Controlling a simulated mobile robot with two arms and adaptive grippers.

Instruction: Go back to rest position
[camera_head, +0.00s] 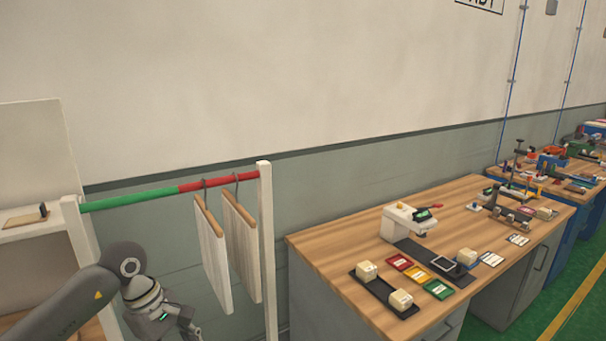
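My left gripper (187,323) is at the bottom left, in front of the rack, with its arm coming in from the left. Its fingers are small and partly cut off by the lower edge, so I cannot tell whether they are open or shut. A rack with a green and red rail (148,194) stands behind it. My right gripper is not in view.
A wooden workbench (335,258) on the right holds a white device (405,222), a black tray (372,286) with pale blocks, and coloured cards. A white shelf (40,230) stands at far left. More cluttered benches (575,170) are at far right. A wall closes the back.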

